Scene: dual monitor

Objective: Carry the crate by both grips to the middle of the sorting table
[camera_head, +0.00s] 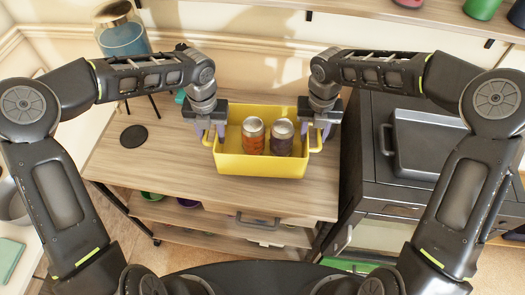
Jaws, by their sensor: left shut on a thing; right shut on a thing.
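The yellow crate (258,166) is at the right part of the wooden table (160,185), with two capped jars in it: one orange-red (253,138) and one dark (282,140). My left gripper (211,134) is shut on the crate's left grip. My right gripper (316,132) is shut on the crate's right grip (317,145). The crate looks level. I cannot tell whether its bottom touches the table or hangs just above it.
A black round disc (133,136) lies on the table's left part. A large glass jar (122,32) stands at the back left. A dark appliance (410,150) stands right of the table. A shelf (400,12) runs above. The table's front left is clear.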

